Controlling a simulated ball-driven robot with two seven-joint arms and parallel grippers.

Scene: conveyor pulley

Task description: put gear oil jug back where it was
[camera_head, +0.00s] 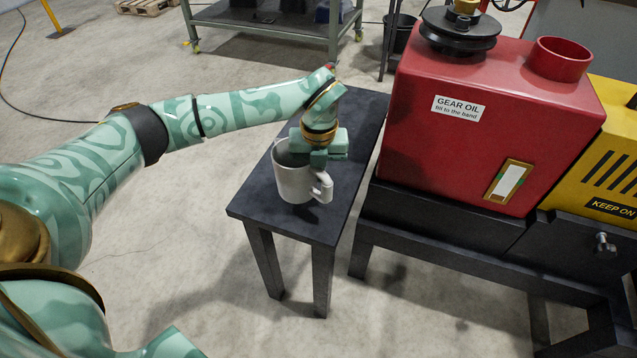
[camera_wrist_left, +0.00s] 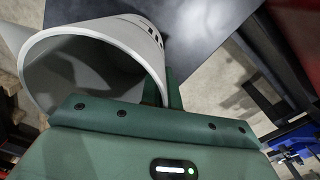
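The gear oil jug (camera_head: 297,182), a pale grey, mug-shaped vessel with a handle at its right, appears upright on a small dark table (camera_head: 318,224). My left gripper (camera_head: 318,158) is at the jug's rim, on the far right side near the handle. In the left wrist view the jug (camera_wrist_left: 100,50) shows its wide open mouth, with one finger inside the wall and one outside, close against it. The gripper looks shut on the jug's wall. The bottom of the jug's inside is hidden. My right gripper is not in view.
A red gear oil tank (camera_head: 440,150) with a round filler neck (camera_head: 558,60) and a sight window (camera_head: 508,180) stands right of the table on a dark frame. A yellow housing (camera_head: 610,170) is beyond it. A grey cart (camera_head: 270,22) stands behind. The table's far end is bare.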

